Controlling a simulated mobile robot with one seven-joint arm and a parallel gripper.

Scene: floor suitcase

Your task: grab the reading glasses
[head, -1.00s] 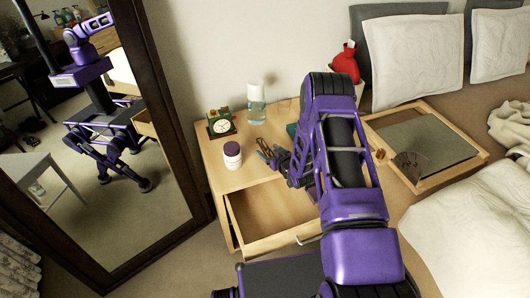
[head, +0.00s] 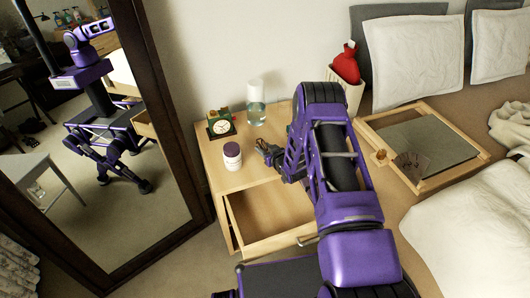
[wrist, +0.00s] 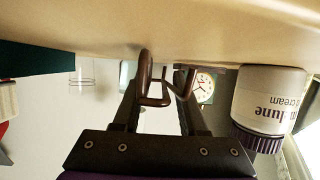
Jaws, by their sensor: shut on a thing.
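The reading glasses (wrist: 146,64) show in the wrist view as a thin brown frame between my fingers, against the pale wooden top of the nightstand. My gripper (wrist: 160,82) is shut on them. In the head view my gripper (head: 264,150) is low over the nightstand top (head: 218,172), just right of a white jar (head: 232,156). The glasses are too small and covered there to make out. Whether they touch the nightstand top, I cannot tell.
The jar with a purple lid (wrist: 257,140) is close beside my fingers. A clock (head: 221,126) and a bottle of clear liquid (head: 256,108) stand behind. The drawer (head: 270,215) is open in front. A mirror (head: 110,150) is left, and a wooden tray (head: 470,163) lies on the bed.

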